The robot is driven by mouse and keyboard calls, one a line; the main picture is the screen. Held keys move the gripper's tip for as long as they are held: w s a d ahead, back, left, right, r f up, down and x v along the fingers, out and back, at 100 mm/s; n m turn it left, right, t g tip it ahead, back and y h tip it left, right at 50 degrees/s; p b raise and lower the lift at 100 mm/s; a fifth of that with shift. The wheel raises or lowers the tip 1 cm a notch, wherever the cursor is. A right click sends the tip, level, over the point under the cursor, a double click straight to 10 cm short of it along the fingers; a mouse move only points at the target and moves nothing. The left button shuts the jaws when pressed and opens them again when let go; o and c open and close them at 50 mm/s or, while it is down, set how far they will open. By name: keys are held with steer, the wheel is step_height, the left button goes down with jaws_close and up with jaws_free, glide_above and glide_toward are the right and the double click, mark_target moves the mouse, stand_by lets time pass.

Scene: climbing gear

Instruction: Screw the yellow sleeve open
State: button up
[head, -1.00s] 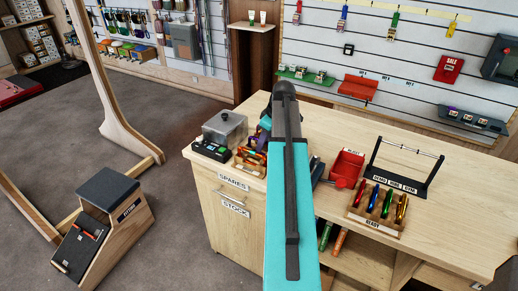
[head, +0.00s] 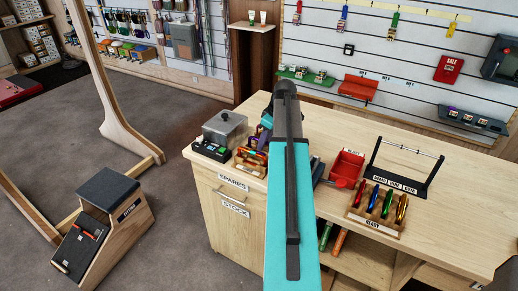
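I cannot make out the yellow sleeve for certain. A wooden tray marked READY (head: 372,224) on the counter holds several coloured pieces of climbing gear in a row, with an orange-yellow piece (head: 401,209) at its right end. Another wooden tray (head: 247,168) with orange and red pieces stands left of my arm, partly covered by it. My turquoise arm runs up the middle of the view and hides part of the counter. My gripper's fingers cannot be seen. A small purple shape shows beside the arm, too small to tell what it is.
The counter's right part is clear. A wooden step unit (head: 105,225) stands on the floor at left.

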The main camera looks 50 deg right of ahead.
steer(key=shift+r+p, duration=0.7)
steer(key=shift+r, duration=0.65)
steer(key=shift+s+a, duration=0.2)
steer(key=shift+a, duration=0.55)
steer(key=shift+f, duration=0.1)
steer(key=shift+s+b+x, duration=0.2)
steer(key=shift+b+x, duration=0.45)
steer(key=shift+x, duration=0.7)
steer(key=shift+w+d, duration=0.15)
steer(key=shift+d, duration=0.7)
steer(key=shift+r+p, duration=0.4)
steer(key=shift+r, duration=0.25)
steer(key=shift+r+p, duration=0.4)
steer(key=shift+r, duration=0.35)
steer(key=shift+a, duration=0.1)
stand_by(0.5)
